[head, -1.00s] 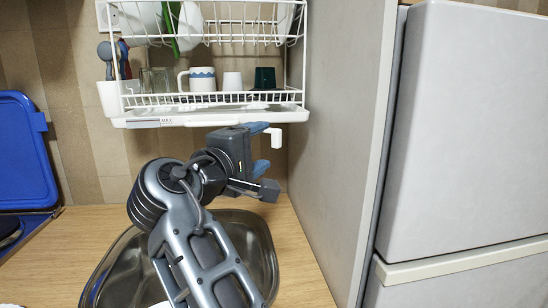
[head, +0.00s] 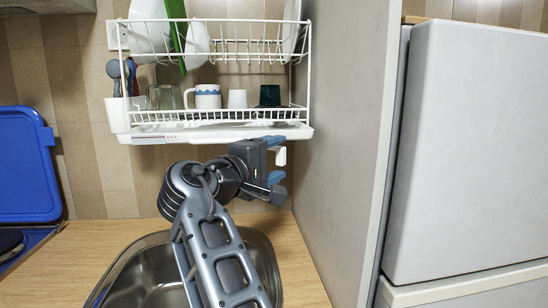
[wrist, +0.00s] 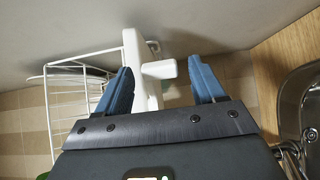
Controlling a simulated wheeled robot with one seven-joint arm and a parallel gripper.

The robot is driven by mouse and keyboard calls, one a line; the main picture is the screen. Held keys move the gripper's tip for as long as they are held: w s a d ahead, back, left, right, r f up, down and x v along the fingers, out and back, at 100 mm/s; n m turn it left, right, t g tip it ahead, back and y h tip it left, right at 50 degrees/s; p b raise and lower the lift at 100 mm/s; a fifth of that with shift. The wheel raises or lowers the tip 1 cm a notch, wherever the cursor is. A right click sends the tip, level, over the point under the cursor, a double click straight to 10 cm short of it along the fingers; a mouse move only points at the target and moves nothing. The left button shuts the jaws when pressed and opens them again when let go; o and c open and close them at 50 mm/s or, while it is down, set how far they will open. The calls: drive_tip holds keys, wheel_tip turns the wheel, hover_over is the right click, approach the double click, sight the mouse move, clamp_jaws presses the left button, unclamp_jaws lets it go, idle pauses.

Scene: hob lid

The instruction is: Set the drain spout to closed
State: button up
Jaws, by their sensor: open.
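The white drain spout (head: 281,156) sits under the right end of the dish rack's drip tray (head: 215,133), close to the grey side panel. In the wrist view the spout (wrist: 158,69) shows as a short white stub reaching in between my fingers. My gripper (head: 276,160) is open, with its blue fingers one above the other around the spout in the head view. In the wrist view my gripper (wrist: 162,76) has gaps beside the stub, and no firm contact is visible. The gripper partly hides the spout in the head view.
The white wire rack (head: 220,60) holds plates, cups and utensils above my gripper. A grey panel (head: 340,130) stands close on the right, with a fridge beyond. A sink (head: 150,280) lies below in the wooden counter. A blue lid (head: 25,160) stands at left.

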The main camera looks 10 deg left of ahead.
drive_tip(key=shift+c, duration=0.3)
drive_tip(key=c, duration=1)
drive_tip(key=shift+w+d+r+n+t+y+p, duration=0.1)
drive_tip(key=shift+w+d+n+t+y+p, duration=0.15)
drive_tip(key=shift+y+p, duration=0.2)
drive_tip(key=shift+w+d+r+n+t+y+p, duration=0.1)
drive_tip(key=shift+d+n+t+y+p, duration=0.1)
drive_tip(key=shift+n+y+p, duration=0.25)
drive_tip(key=shift+w+d+f+n+y+p, duration=0.15)
drive_tip(key=shift+n+y+p, duration=0.35)
drive_tip(key=shift+y+p, duration=0.3)
drive_tip(key=shift+f+t+y, duration=0.1)
drive_tip(key=shift+t+y, duration=0.15)
drive_tip(key=shift+y, duration=0.05)
drive_tip(key=o, duration=1.1)
drive_tip(key=shift+c, duration=0.2)
